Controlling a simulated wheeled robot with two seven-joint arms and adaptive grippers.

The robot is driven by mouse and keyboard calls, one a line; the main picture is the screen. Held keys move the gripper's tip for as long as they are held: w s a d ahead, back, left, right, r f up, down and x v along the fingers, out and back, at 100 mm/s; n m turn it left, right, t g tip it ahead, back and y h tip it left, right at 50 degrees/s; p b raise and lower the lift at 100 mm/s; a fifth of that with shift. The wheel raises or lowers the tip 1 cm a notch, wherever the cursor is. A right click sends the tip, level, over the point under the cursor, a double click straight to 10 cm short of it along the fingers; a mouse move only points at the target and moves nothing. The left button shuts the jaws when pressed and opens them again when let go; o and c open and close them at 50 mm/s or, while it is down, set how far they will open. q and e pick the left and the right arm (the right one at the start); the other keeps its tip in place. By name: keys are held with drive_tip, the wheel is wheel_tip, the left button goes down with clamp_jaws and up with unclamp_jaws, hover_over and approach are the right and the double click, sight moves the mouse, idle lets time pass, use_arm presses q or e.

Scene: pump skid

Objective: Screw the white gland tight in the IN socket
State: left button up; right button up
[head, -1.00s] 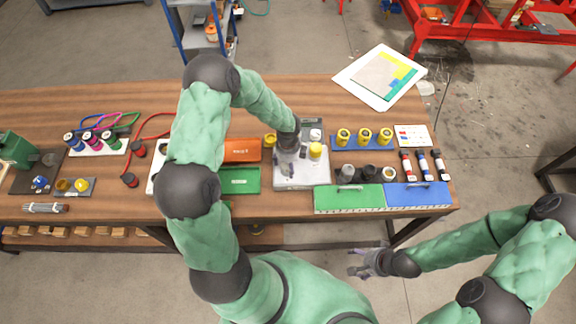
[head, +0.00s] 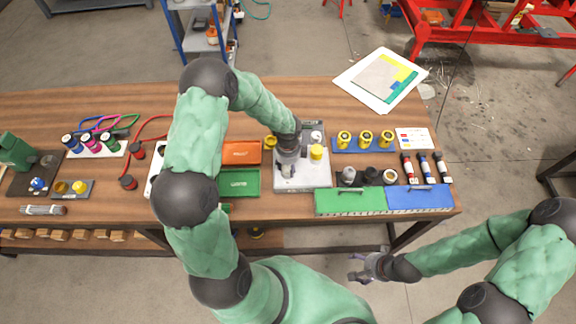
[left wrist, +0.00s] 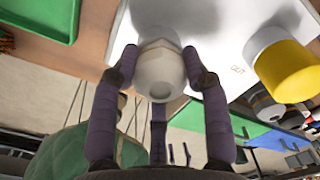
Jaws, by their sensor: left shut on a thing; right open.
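My left gripper (left wrist: 159,70) is shut on the white gland (left wrist: 160,72), with a finger on each side of it in the left wrist view. The gland stands against the white panel (left wrist: 215,25) of the skid; how deep it sits in its socket cannot be seen. In the head view my left gripper (head: 287,165) is over the panel (head: 310,180) and hides the gland. A yellow capped fitting (left wrist: 285,72) stands to the right by the OUT marking; it also shows in the head view (head: 317,152). My right gripper (head: 362,268) is open and empty, in front of the bench.
An orange bin (head: 241,152) and a green bin (head: 238,183) lie left of the panel. A green lid (head: 350,200) and a blue lid (head: 419,197) are at the front right. Yellow fittings (head: 365,138) and dark parts (head: 371,174) stand right of the panel.

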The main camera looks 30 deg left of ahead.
use_arm(q)
drive_tip(key=m+p, duration=0.2)
drive_tip(key=m, duration=0.1)
drive_tip(key=shift+m+p, duration=0.3)
drive_tip(key=shift+p, duration=0.05)
drive_tip(key=shift+m, duration=0.4)
drive_tip(key=shift+d+p, duration=0.1)
drive_tip(key=shift+p, duration=0.2)
drive_tip(key=shift+m+p, duration=0.5)
drive_tip(key=shift+m, duration=0.1)
drive_tip(key=shift+s+f+m+p, duration=0.1)
drive_tip(key=shift+m+p, duration=1.05)
drive_tip(key=shift+m, duration=0.55)
drive_tip(key=o, duration=1.2)
drive_tip(key=shift+d, duration=0.1)
